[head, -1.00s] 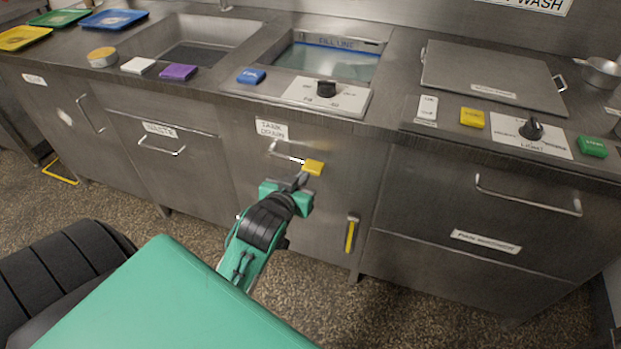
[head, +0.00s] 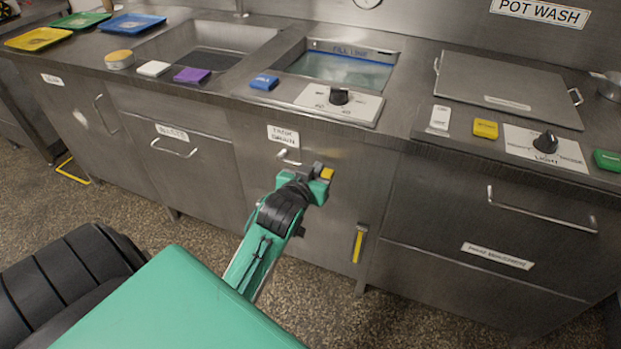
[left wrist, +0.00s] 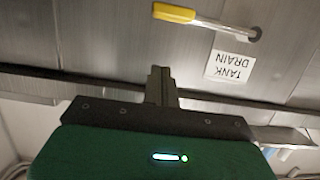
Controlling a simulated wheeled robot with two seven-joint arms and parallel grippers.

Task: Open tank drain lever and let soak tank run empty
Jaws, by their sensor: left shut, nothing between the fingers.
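The tank drain lever has a silver shaft (head: 287,158) and a yellow grip (head: 327,174). It lies roughly level across the cabinet front, below the TANK DRAIN label (head: 283,136). In the left wrist view the yellow grip (left wrist: 173,13) and the upside-down label (left wrist: 229,66) are clear. My left gripper (head: 317,169) is shut and empty, close to the grip; the left wrist view shows its fingers (left wrist: 160,78) apart from the lever in the picture. The soak tank (head: 392,50) holds clear bluish water near its FILL LINE mark. My right gripper is not in view.
A control knob (head: 339,96) and a blue block (head: 264,82) sit on the counter in front of the tank. A second yellow lever (head: 359,243) hangs down lower right. A lidded unit (head: 510,85) stands right; an open sink (head: 205,45) is left.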

